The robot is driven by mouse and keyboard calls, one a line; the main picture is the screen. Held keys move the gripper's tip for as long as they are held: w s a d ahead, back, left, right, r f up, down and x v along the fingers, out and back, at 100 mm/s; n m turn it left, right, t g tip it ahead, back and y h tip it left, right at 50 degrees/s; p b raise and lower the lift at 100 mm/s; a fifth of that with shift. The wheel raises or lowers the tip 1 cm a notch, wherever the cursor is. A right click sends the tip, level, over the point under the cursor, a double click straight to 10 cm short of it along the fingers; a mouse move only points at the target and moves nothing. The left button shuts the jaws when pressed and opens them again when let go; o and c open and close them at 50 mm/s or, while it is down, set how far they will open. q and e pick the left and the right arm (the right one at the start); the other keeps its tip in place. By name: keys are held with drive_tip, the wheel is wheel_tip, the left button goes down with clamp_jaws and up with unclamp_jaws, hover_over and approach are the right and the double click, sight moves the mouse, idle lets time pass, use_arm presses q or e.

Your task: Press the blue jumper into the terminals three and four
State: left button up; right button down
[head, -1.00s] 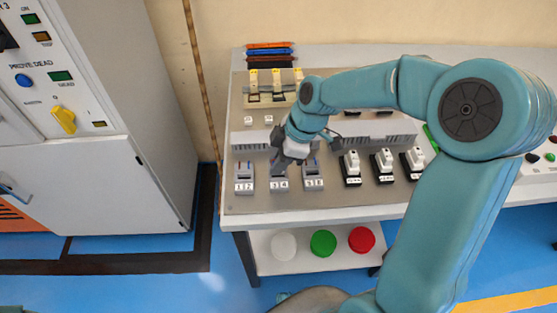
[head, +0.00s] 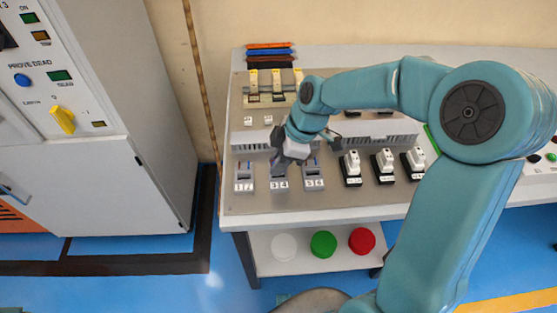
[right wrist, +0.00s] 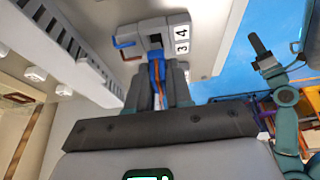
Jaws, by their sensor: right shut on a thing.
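The blue jumper (right wrist: 157,72) is between the fingers of my right gripper (right wrist: 158,88), which is shut on it. In the right wrist view its far end meets the terminal block marked 3 and 4 (right wrist: 182,32); I cannot tell how deep it sits. In the head view my right gripper (head: 280,160) is at the top of this block (head: 279,184), the middle of three, and hides the jumper. My left gripper (right wrist: 264,58) seems to show as a dark shape at the right of the wrist view; its jaw opening is unclear.
The block marked 1 and 2 (head: 244,186) stands to the left, and the third block (head: 313,184) close to the right. Black-and-white switches (head: 383,165) stand further right. A grey slotted duct (head: 250,140) runs behind. The front panel strip is clear.

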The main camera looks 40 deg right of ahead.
drive_tip(key=shift+f+b, duration=1.05)
drive_tip(key=shift+f, duration=0.1)
drive_tip(key=c, duration=1)
unclamp_jaws()
drive_tip(key=shift+r, duration=0.1)
drive_tip(key=shift+o, duration=0.2)
drive_tip(key=shift+s, duration=0.1)
drive_tip(key=p+v, duration=0.2)
drive_tip(key=v, duration=1.4)
drive_tip(key=shift+r, duration=0.25)
